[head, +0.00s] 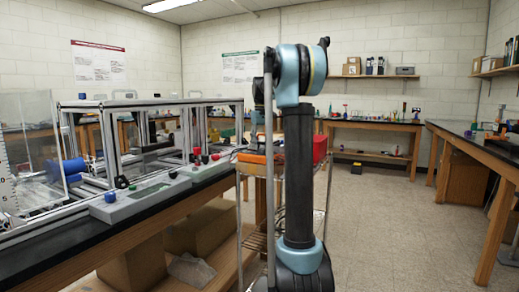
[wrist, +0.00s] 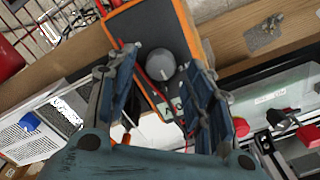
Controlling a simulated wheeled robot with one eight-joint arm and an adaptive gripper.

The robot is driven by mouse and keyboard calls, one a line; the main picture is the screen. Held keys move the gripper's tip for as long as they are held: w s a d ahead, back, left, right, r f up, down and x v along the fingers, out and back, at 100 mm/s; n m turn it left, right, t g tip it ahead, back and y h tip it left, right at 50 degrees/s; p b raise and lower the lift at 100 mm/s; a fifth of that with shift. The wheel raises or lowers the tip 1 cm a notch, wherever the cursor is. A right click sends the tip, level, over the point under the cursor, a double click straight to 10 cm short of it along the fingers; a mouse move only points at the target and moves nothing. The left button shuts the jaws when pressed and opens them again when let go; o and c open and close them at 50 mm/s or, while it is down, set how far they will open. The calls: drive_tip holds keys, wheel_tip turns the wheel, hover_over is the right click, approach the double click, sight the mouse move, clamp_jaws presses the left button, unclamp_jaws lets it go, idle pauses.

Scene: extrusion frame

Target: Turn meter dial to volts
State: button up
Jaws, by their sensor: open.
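The meter (wrist: 150,22) has a dark face and an orange rim, and shows in the wrist view under my gripper. Its round grey dial (wrist: 160,64) lies between my two blue fingers, with a gap on each side. My gripper (wrist: 158,75) is open and holds nothing. I cannot read the dial's pointer or the marks around it. In the head view the orange meter (head: 252,158) lies at the bench's right end, partly hidden by my arm.
Red leads (wrist: 110,22) run across the meter's edge. A grey panel (head: 140,197) with knobs stands on the bench (head: 130,232), in front of an aluminium extrusion frame (head: 150,103). A red bin (head: 320,148) is behind my arm. The floor at right is clear.

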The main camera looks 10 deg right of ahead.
wheel_tip(320, 180, up, 10)
drive_tip(key=shift+r, duration=0.25)
idle(0.4)
drive_tip(key=s+a+f+m+t, duration=0.1)
drive_tip(key=s+f, duration=0.6)
drive_tip(key=s, duration=0.6)
drive_tip(key=s+f, duration=0.7)
drive_tip(key=s, duration=0.5)
drive_tip(key=s+f+m, duration=0.1)
drive_tip(key=s+f, duration=0.8)
drive_tip(key=f, duration=0.3)
drive_tip(key=s+f+t, duration=0.1)
drive_tip(key=s+f, duration=0.9)
drive_tip(key=f, duration=0.2)
drive_tip(key=shift+s+a+m, duration=0.15)
drive_tip(key=shift+s+m, duration=0.15)
drive_tip(key=shift+m, duration=0.1)
drive_tip(key=shift+w+f, duration=0.2)
drive_tip(key=shift+w, duration=0.25)
